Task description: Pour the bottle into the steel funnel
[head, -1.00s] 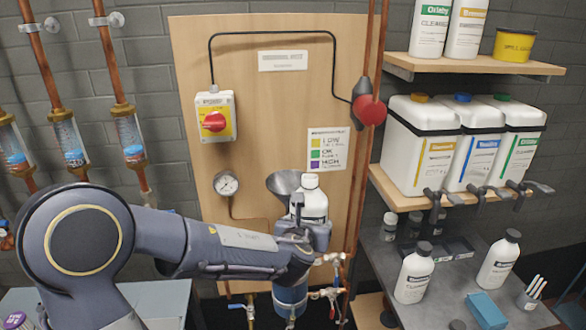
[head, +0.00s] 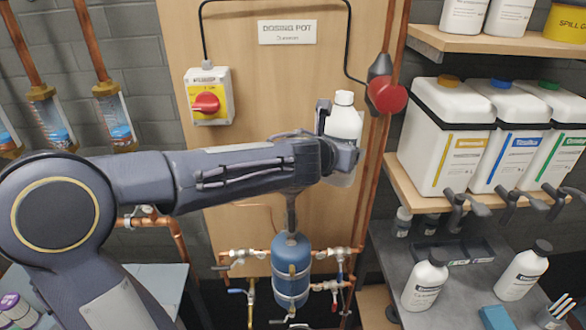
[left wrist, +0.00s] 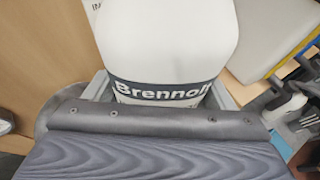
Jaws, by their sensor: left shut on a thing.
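My left gripper (head: 338,137) is shut on a white bottle (head: 346,122) with a white cap-like top. The bottle is close to upright, up in front of the wooden board. The steel funnel's bowl is hidden behind my left forearm in the head view. Only a grey stem (head: 291,212) shows below the arm, above the blue dosing pot (head: 291,262). The bottle is to the right of that stem. My right gripper is not in view.
A red-ended black fitting (head: 386,94) and copper pipes stand just right of the bottle. A shelf with white canisters (head: 452,150) is further right. Two white bottles (head: 425,283) stand on the grey bench. A red switch (head: 207,103) is on the board.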

